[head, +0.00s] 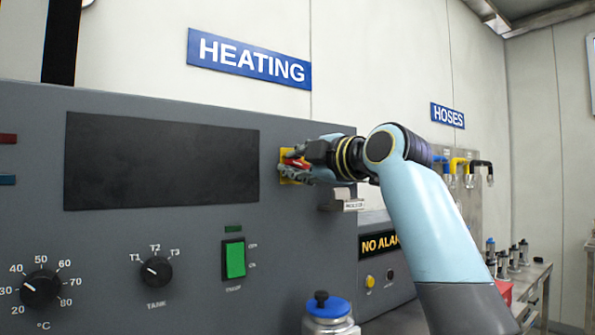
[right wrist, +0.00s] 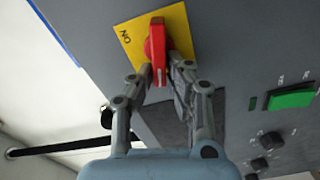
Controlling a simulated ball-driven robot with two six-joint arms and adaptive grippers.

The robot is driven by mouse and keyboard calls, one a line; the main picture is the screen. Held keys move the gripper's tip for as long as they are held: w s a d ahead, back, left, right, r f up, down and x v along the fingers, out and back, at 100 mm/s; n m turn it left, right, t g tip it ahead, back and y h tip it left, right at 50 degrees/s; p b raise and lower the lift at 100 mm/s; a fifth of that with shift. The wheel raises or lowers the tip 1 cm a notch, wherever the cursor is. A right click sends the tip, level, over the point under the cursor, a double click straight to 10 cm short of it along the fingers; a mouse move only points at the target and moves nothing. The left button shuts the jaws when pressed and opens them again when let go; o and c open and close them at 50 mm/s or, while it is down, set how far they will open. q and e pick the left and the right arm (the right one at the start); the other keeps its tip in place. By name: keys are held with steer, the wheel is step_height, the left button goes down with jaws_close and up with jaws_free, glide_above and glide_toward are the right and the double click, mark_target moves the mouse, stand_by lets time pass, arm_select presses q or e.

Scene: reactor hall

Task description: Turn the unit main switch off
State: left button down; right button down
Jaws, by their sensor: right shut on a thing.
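The unit main switch is a red rotary handle (right wrist: 157,48) on a yellow plate (right wrist: 180,25) marked ON, on the grey panel. In the head view the yellow plate (head: 284,163) is partly hidden by my right gripper (head: 294,168). In the right wrist view my right gripper (right wrist: 160,78) has its fingers on both sides of the red handle and is shut on it. The handle lies in line with the ON mark's side of the plate, as far as I can tell. My left gripper is not in view.
The grey panel (head: 120,245) carries a dark display (head: 160,162), a temperature knob (head: 41,289), a tank knob (head: 155,271) and a green rocker switch (head: 234,259). A blue-lidded vessel (head: 328,308) stands below. A NO ALARM display (head: 379,244) is to the right.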

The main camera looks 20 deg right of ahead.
steer(key=shift+f+n+b, duration=0.2)
steer(key=shift+n+b, duration=0.2)
steer(key=shift+n, duration=0.35)
steer(key=shift+f+n+b, duration=0.15)
steer(key=shift+n+b, duration=0.25)
steer(key=shift+n, duration=0.35)
steer(key=c, duration=1.3)
jaws_free()
steer(key=shift+a, duration=0.1)
steer(key=shift+c, duration=0.2)
steer(key=shift+s, duration=0.2)
steer(key=v, duration=1.1)
steer(key=shift+s+d, duration=0.2)
steer(key=shift+s, duration=0.1)
